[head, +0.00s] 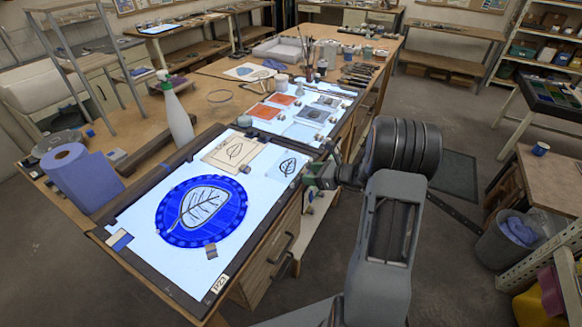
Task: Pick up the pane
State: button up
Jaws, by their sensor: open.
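A round blue pane (232,226) with a pale leaf drawn on it lies flat on the lit top of the near light table (150,222). Small blocks sit by its edge. Smaller square pieces lie beyond it: a tan sheet with a leaf outline (221,163) and a white one with a dark leaf (287,166). My gripper (316,180) is at the light table's right edge, to the right of the blue pane and apart from it. It is open and seems empty; its fingers are small here.
A white spray bottle (176,115) and a blue paper roll (80,178) stand on the left. A second light table (285,128) with orange and grey square panes lies beyond, with brushes in a pot (308,72). Open floor is at right, with a grey bin (506,240).

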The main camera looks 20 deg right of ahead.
jog(key=shift+w+a, duration=0.1)
jog(key=shift+c, duration=0.4)
grip_shut()
jog(key=shift+r, duration=0.6)
jog(key=s+d+r+b, duration=0.2)
jog(key=s+d+r, duration=0.4)
jog(key=s+r, duration=0.5)
jog(key=shift+s+r+b, duration=0.35)
jog(key=shift+s+b, duration=0.05)
jog(key=shift+s, duration=0.5)
